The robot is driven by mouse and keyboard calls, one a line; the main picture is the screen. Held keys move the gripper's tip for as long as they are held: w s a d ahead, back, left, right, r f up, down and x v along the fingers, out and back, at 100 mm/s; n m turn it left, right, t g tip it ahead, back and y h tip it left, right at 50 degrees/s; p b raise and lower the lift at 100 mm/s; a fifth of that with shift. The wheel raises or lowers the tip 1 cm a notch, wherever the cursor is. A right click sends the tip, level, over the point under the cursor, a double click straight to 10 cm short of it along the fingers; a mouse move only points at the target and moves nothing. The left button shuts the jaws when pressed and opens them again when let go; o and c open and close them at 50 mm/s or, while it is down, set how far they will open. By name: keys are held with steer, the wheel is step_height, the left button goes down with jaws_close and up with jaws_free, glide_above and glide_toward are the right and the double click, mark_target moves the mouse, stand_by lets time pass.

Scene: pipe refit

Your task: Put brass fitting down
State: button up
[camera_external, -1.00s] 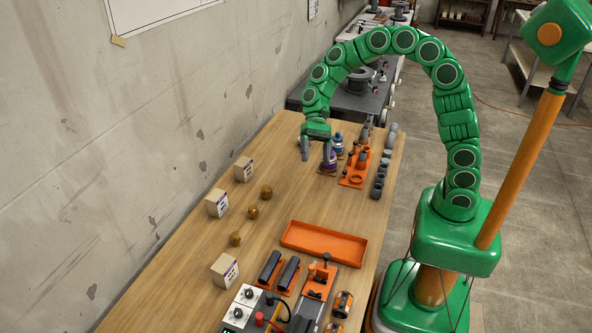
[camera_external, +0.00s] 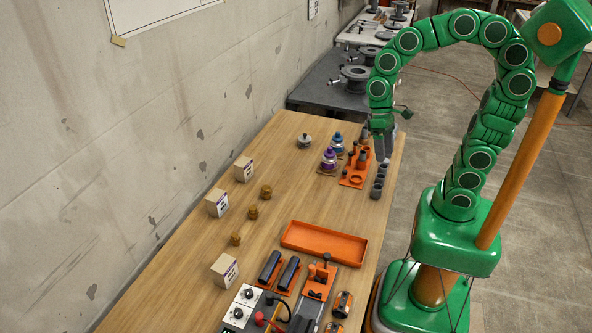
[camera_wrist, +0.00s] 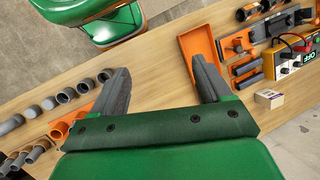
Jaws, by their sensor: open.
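Three small brass fittings stand on the wooden table left of its middle: a far one (camera_external: 266,192), a middle one (camera_external: 253,212) and a near one (camera_external: 236,239). All are apart from my gripper (camera_external: 383,152), which hangs over the right edge of the table near the grey pipe pieces. In the wrist view my gripper (camera_wrist: 165,82) has its fingers spread wide with nothing between them. No brass fitting shows in the wrist view.
Grey pipe pieces (camera_external: 377,186) line the right edge beside an orange rack (camera_external: 355,172). Purple and blue bottles (camera_external: 329,160) stand left of the rack. An empty orange tray (camera_external: 324,243) lies nearer. Cardboard boxes (camera_external: 217,203) stand by the wall. The table's left middle has free room.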

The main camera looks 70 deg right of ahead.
steer(key=s+d+n+t+h, duration=0.1)
steer(key=s+d+n+h, duration=0.1)
steer(key=s+d, duration=0.5)
steer(key=s+h, duration=0.1)
steer(key=s, duration=0.3)
steer(key=shift+s+d+f, duration=0.15)
steer(key=shift+d+f, duration=0.2)
steer(key=shift+o, duration=0.3)
